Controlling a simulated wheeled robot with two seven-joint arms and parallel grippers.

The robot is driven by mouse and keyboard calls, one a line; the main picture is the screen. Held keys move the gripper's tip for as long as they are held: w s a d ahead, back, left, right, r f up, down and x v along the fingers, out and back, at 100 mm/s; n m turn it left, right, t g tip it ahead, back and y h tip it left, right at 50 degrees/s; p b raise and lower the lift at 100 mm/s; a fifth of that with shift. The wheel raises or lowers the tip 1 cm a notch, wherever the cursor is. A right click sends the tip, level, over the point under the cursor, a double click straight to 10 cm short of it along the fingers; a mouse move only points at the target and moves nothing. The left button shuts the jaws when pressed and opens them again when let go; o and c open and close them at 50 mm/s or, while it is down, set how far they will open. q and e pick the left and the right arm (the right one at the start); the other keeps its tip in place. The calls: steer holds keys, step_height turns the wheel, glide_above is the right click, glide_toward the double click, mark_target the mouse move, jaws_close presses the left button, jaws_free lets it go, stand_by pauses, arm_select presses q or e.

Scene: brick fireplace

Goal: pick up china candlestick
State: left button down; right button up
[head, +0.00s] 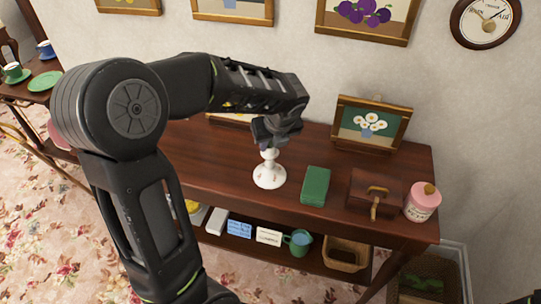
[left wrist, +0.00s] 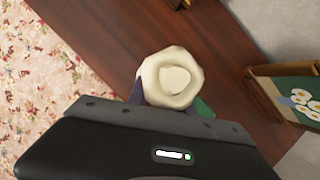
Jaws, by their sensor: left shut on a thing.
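The china candlestick (head: 269,173) is white and stands upright on the dark wooden table (head: 220,155), or so close to it that I see no gap. My left gripper (head: 270,145) reaches down from above and is shut on the candlestick near its top. In the left wrist view the candlestick's round pale top (left wrist: 172,78) shows from above, just beyond the gripper body (left wrist: 150,140). The fingers are mostly hidden there.
A green book (head: 315,186), a brown box (head: 375,190) and a pink jar (head: 422,202) stand right of the candlestick. A framed daisy picture (head: 370,124) stands behind. The lower shelf holds a green mug (head: 298,243) and a basket (head: 346,254).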

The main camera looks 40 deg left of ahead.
arm_select(q)
step_height(320, 180, up, 10)
steer(key=shift+r, duration=0.1)
stand_by(0.4)
stand_by(0.5)
